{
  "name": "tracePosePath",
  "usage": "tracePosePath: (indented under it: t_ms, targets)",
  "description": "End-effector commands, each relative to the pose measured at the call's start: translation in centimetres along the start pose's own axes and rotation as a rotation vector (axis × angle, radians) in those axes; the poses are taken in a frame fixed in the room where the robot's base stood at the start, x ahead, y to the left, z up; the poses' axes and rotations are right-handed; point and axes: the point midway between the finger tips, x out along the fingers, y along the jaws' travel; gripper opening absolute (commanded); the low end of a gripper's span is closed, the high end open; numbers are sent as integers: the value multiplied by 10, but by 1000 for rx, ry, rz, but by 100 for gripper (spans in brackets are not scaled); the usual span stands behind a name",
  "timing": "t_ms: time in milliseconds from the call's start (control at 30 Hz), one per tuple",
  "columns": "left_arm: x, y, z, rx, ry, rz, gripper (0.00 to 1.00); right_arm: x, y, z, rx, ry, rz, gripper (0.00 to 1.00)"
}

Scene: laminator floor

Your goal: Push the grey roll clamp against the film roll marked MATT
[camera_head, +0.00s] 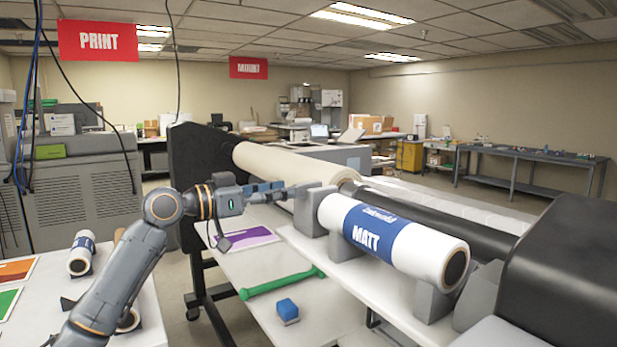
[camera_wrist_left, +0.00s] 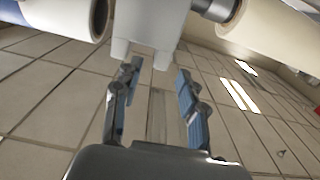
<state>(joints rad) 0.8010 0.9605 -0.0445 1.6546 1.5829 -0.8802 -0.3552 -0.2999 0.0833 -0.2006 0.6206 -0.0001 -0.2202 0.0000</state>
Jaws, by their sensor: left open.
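The film roll marked MATT (camera_head: 405,250), white with a blue label, lies on grey supports on a white shelf. The grey roll clamp (camera_head: 313,213) stands upright at the roll's left end. In the left wrist view the clamp (camera_wrist_left: 148,22) is at the top middle, beside the roll's hollow end (camera_wrist_left: 60,14); I cannot tell whether they touch. My left gripper (camera_head: 288,189) reaches in from the left to the clamp's outer side. Its fingers (camera_wrist_left: 158,70) are apart, with the clamp at or just past their tips; contact is unclear. My right gripper is out of view.
A green bar (camera_head: 282,283), a blue block (camera_head: 288,310) and a purple sheet (camera_head: 245,238) lie on the lower white shelf. The cream roll (camera_head: 285,164) and black laminator cover (camera_head: 565,270) stand close behind and right. A small roll (camera_head: 81,254) rests on the left table.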

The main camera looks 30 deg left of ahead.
Motion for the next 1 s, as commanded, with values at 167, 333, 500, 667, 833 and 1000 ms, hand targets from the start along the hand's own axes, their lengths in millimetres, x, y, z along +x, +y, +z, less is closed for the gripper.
tracePosePath:
  t_ms: [167,333,500,667,833,1000]
  targets:
    - [38,0,-5,-4,2,1,42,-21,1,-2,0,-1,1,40]
    - [62,-1,-3,-4,1,0,42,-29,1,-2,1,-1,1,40]
    - [73,-1,0,-1,0,-2,42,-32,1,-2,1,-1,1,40]
    - [75,-1,1,-1,0,-3,42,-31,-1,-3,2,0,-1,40]
    - [75,-1,1,-1,0,-2,33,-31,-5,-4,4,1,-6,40]
    - [74,-1,1,-1,0,-2,0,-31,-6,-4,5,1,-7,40]
